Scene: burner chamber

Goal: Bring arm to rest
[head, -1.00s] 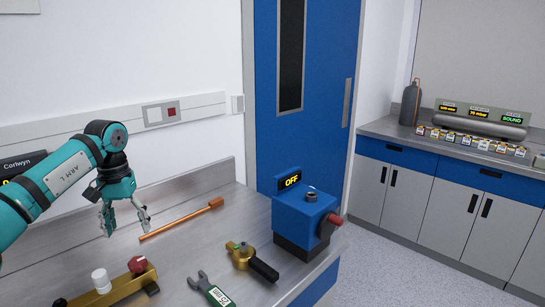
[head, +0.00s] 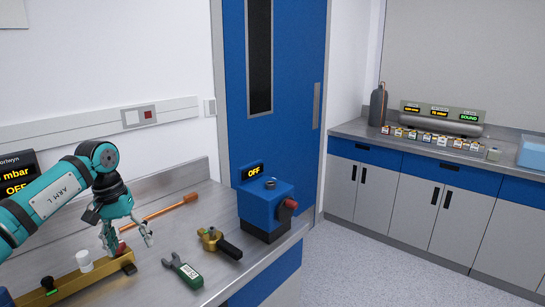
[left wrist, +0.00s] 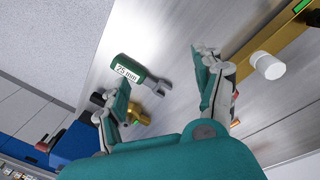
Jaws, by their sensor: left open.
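My left arm (head: 62,197) comes in from the left in the head view, bent at the elbow and hanging over the steel bench (head: 215,285). My left gripper (head: 127,238) points down, its fingers spread and empty. It is above the bench, near the brass bar with the white knob (head: 85,261). In the left wrist view, both fingers of the left gripper (left wrist: 165,90) stand apart, with bench surface and a green-handled wrench (left wrist: 130,72) labelled 25 mm seen beyond them. My right gripper is in neither view.
A copper rod (head: 172,209) lies behind the gripper.

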